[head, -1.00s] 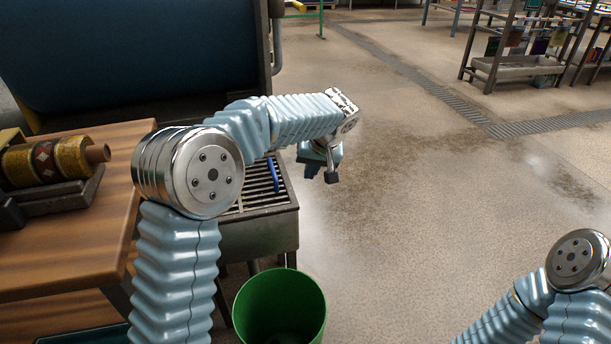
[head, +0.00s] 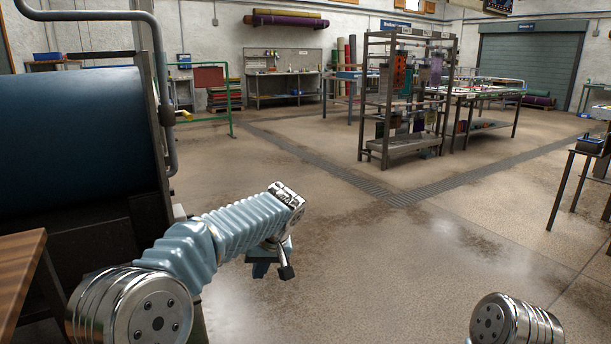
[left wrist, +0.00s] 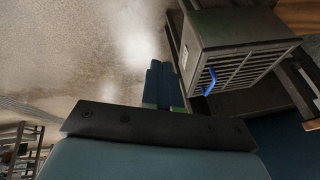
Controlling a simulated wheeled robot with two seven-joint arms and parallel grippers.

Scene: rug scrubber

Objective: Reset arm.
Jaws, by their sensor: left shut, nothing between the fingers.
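My left arm reaches in from the lower left of the head view. Its left gripper (head: 272,266) hangs below the wrist over bare floor, shut and empty, apart from everything around it.
A large blue drum machine (head: 75,130) stands at the left, with a wooden table edge (head: 20,270) below it. A rack (head: 405,100) and a dark side table (head: 585,160) stand farther off. The middle floor is open.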

